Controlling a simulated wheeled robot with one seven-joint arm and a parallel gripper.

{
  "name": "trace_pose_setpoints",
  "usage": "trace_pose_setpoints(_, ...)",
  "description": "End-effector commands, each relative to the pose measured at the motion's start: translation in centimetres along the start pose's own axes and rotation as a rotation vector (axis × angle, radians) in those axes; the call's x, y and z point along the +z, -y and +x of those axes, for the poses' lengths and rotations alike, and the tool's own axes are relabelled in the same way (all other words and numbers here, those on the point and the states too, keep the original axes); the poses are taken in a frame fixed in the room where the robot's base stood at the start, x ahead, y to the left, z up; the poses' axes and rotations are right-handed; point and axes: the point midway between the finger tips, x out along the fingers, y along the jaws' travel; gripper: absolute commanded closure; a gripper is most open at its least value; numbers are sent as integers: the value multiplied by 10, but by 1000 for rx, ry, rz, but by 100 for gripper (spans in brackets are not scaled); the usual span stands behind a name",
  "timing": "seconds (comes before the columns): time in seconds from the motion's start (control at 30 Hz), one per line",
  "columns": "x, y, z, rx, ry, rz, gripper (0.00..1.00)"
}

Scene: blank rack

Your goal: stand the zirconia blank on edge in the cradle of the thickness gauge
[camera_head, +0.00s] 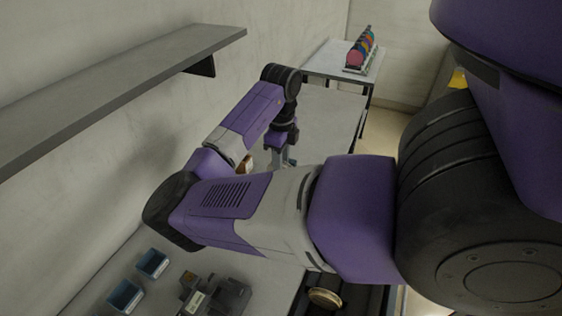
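My arm reaches across the view, and my gripper (289,161) points down over the far part of the grey bench. Its fingertips are small and partly hidden by my arm, so I cannot tell whether it is open or shut or holds anything. A dark grey device with a pale label (215,296), perhaps the thickness gauge, stands at the bottom on the near bench. I cannot make out its cradle.
Two blue bins (152,264) sit left of the device. A small orange-brown thing (246,164) is beside my gripper, partly hidden. A rack of coloured discs (362,48) stands on a far table (325,62). A grey shelf (120,82) juts from the left wall.

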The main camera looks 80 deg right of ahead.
Motion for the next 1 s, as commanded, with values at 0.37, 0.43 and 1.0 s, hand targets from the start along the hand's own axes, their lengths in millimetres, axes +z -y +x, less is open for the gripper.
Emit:
trace_pose_setpoints(0.37,0,2,-35,-6,2,2,57)
trace_pose_setpoints(0.43,0,2,-47,-6,3,2,57)
trace_pose_setpoints(1.0,0,-1,-78,-1,0,0,57)
